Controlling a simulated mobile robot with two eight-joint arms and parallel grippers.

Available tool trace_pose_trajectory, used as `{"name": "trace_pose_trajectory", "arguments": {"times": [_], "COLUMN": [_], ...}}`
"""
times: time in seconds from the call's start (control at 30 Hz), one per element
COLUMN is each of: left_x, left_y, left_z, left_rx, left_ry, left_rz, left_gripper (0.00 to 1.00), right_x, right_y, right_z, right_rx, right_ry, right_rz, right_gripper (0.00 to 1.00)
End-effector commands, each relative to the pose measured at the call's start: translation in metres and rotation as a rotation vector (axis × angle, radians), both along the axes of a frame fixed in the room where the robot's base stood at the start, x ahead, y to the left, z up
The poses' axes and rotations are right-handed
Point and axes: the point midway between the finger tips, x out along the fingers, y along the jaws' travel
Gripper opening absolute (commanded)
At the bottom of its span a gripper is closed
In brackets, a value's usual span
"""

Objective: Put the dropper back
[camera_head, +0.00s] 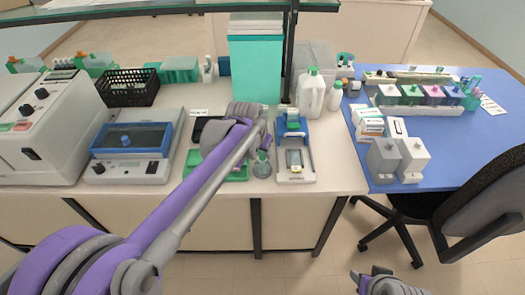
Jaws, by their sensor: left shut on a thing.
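My left arm reaches from the lower left to the white bench. Its gripper (263,146) is shut just above a small clear bottle (261,169), on what appears to be the dropper. The gripper hides most of the dropper, and I cannot tell whether its tip is inside the bottle neck. The bottle stands upright near the bench's front edge, between a green tray (236,173) and a white slide stand (296,178). My right gripper (372,278) is low at the bottom edge, away from the bench; its fingers are too unclear to judge.
A white jug (311,94) and a tall teal box (255,68) stand behind. A blue-topped device (130,139) and a black basket (128,87) are left. The blue table (447,142) holds staining jars and grey boxes (398,158). A chair (485,205) is at right.

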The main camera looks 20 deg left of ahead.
Motion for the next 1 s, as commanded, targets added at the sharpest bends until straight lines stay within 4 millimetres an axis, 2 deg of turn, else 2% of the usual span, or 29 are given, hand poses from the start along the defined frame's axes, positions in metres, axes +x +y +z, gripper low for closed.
{"name": "trace_pose_trajectory", "arguments": {"times": [0.03,0.17,0.53,0.67,1.0], "left_x": [0.0,0.0,0.0,-0.004,-0.032], "left_y": [0.0,0.0,0.0,0.001,0.007], "left_z": [-0.001,0.0,0.005,0.02,0.087], "left_rx": [0.0,0.0,0.0,0.0,-0.001], "left_ry": [0.0,0.0,-0.001,-0.001,-0.001], "left_rz": [0.0,0.0,0.0,0.0,0.001], "left_gripper": [0.37,0.6,0.62,0.62,0.62], "right_x": [0.0,0.0,0.001,0.002,0.004], "right_y": [0.0,0.0,0.0,0.0,0.0], "right_z": [-0.001,0.0,0.003,0.008,0.013], "right_rx": [0.0,0.0,0.0,0.0,0.0], "right_ry": [0.0,0.0,-0.002,-0.004,-0.008], "right_rz": [0.0,0.0,0.0,0.0,0.0], "right_gripper": [0.5,0.5,0.5,0.5,0.5]}}
